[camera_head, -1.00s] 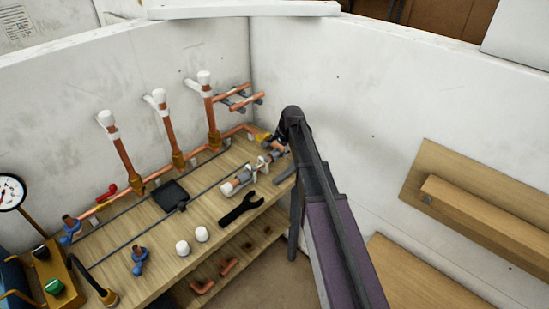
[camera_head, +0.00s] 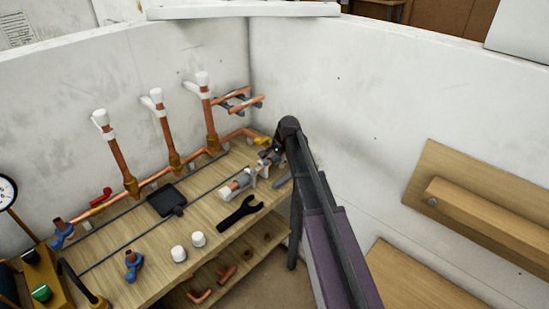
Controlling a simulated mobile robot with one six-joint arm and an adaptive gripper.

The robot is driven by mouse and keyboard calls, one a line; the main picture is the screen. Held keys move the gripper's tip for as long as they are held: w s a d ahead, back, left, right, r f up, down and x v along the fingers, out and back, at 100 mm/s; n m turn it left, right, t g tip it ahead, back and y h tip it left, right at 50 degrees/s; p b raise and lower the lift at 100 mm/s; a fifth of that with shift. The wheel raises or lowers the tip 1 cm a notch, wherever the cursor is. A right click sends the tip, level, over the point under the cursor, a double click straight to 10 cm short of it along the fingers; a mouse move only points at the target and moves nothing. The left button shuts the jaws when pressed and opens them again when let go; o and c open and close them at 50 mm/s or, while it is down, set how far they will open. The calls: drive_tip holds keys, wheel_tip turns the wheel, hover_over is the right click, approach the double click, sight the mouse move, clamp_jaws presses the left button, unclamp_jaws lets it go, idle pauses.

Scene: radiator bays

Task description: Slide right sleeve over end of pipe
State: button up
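A long copper pipe (camera_head: 161,172) runs along the back of the wooden bench, with a yellow piece (camera_head: 262,140) near its right end. I cannot tell for certain which part is the right sleeve. Two short copper pipes with grey parts (camera_head: 238,101) stick out near the wall corner. My gripper (camera_head: 268,157) is at the bench's far right, just below the yellow piece. It is small and partly hidden by my arm, so I cannot tell whether it is open or touching anything.
Three upright copper pipes with white tops, including the right one (camera_head: 209,115), stand behind the bench. A black wrench (camera_head: 240,212), two white caps (camera_head: 188,247), a dark pad (camera_head: 165,200) and a blue-handled valve (camera_head: 133,264) lie on the bench. Walls close in behind and right.

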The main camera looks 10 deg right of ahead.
drive_tip(key=c, duration=0.9)
drive_tip(key=shift+o, duration=0.2)
drive_tip(key=shift+s+a, duration=0.1)
drive_tip(key=shift+s, duration=0.05)
drive_tip(key=shift+s+a, duration=0.65)
drive_tip(key=shift+a, duration=0.25)
drive_tip(key=o, duration=1)
drive_tip(key=p+v, duration=0.6)
drive_tip(key=v, duration=0.1)
drive_tip(key=shift+p, duration=0.3)
